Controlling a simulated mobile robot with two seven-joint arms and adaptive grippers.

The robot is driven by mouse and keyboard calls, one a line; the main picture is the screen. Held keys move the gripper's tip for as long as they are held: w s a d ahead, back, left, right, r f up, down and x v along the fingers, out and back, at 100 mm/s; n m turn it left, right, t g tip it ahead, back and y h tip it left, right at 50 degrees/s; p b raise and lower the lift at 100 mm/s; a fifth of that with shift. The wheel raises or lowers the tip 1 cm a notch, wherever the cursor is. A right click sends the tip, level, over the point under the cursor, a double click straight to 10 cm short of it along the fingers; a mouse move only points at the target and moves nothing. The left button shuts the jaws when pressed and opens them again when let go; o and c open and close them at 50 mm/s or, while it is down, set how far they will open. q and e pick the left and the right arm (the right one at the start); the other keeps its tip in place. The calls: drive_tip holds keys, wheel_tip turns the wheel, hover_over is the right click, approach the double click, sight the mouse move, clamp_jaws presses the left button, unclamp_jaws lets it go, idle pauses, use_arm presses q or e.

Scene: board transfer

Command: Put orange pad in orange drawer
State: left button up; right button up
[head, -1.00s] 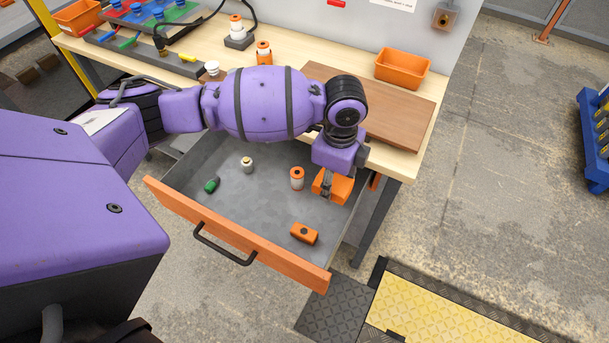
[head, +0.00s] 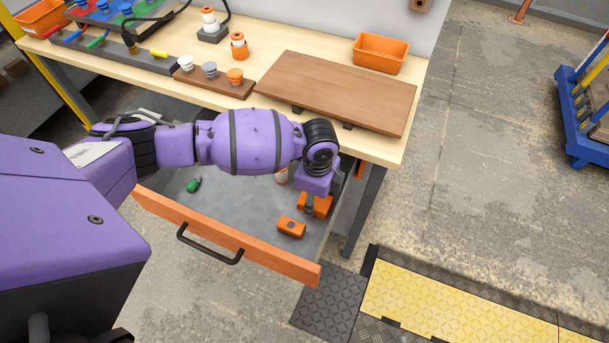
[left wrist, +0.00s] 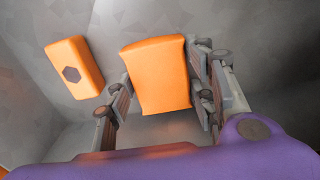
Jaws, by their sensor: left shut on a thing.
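My left gripper (head: 311,210) is shut on an orange pad (head: 325,206), low inside the right part of the open orange drawer (head: 280,260). The left wrist view shows the pad (left wrist: 160,75) between the fingers (left wrist: 160,97), with the grey drawer floor behind it. I cannot tell whether the pad touches the floor. An orange block (head: 291,227) lies in the drawer just beside the gripper. This block also shows in the left wrist view (left wrist: 75,67), with a dark hexagon on its face. My right gripper is not in view.
A green piece (head: 194,185) and a partly hidden white-and-orange cylinder (head: 282,175) are in the drawer. My left arm hides its back part. Above, the worktop carries a brown board (head: 340,90), an orange bin (head: 380,53) and a small rack (head: 212,83).

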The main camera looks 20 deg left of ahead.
sight(316, 199)
use_arm(q)
drive_tip(key=o, duration=1.2)
drive_tip(key=shift+f, duration=0.1)
wheel_tip(316, 199, up, 12)
drive_tip(key=p, duration=0.1)
drive_tip(key=shift+r, duration=0.25)
